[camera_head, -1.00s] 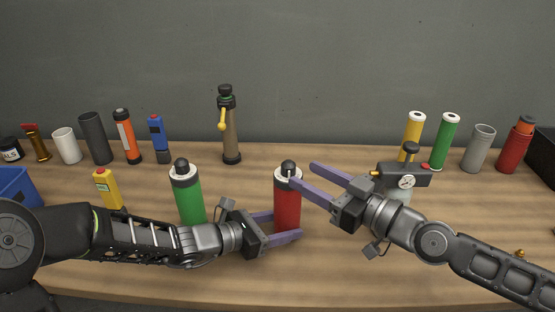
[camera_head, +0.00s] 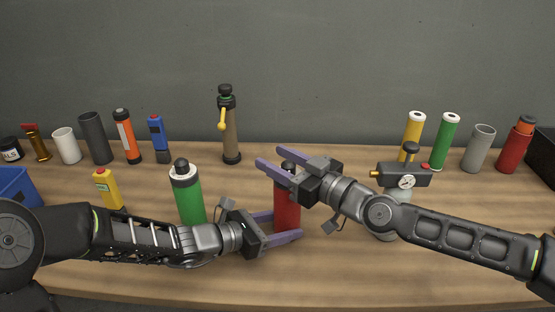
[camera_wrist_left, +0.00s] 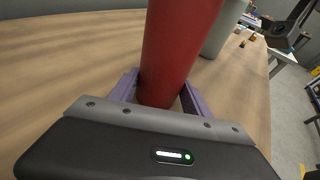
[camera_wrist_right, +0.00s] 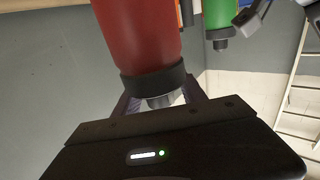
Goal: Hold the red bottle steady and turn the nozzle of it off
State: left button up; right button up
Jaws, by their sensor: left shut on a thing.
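The red bottle (camera_head: 287,208) stands upright at the front middle of the workbench. My left gripper (camera_head: 284,226) is shut on its lower body, one finger on each side; the left wrist view shows the red body (camera_wrist_left: 178,45) between the fingers. My right gripper (camera_head: 270,158) is at the top of the bottle, its fingers straddling the dark nozzle (camera_head: 288,165). In the right wrist view the nozzle (camera_wrist_right: 160,101) sits between the fingers, with no clear grip on it. My right gripper hides much of the bottle's top in the head view.
A green bottle (camera_head: 187,205) stands close left, by my left arm. A grey bottle with a gauge valve (camera_head: 405,181) stands right, close to my right forearm. Several tubes and tools line the back, including a brown cylinder with yellow lever (camera_head: 231,135). A blue bin (camera_head: 15,188) is far left.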

aim_at(290, 162)
grip_shut()
dwell(0.3)
jog(key=shift+a+f+m+t+h, duration=0.1)
jog(key=shift+m+t+h, duration=0.2)
jog(key=shift+t, duration=0.3)
jog(key=m+t+h, duration=0.2)
jog(key=m+h, duration=0.1)
jog(key=h, duration=0.1)
jog(key=shift+w+t, duration=0.1)
jog(key=shift+t, duration=0.2)
jog(key=m+h, duration=0.1)
jog(key=d+m+t+h, duration=0.1)
jog(key=h, duration=0.1)
jog(key=m+t+h, duration=0.1)
jog(key=h, duration=0.1)
jog(key=shift+w+d+m, duration=0.2)
jog(key=shift+w+m, duration=0.1)
jog(key=shift+m, duration=0.1)
jog(key=shift+w+d+m+h, duration=0.1)
jog(key=shift+d+m+h, duration=0.15)
jog(key=shift+m+h, duration=0.75)
jog(key=shift+s+d+m+h, duration=0.1)
jog(key=shift+d+m+h, duration=0.35)
jog(key=shift+h, duration=1)
jog(key=shift+w+d+m+h, duration=0.1)
jog(key=shift+m+h, duration=0.75)
jog(key=shift+h, duration=0.4)
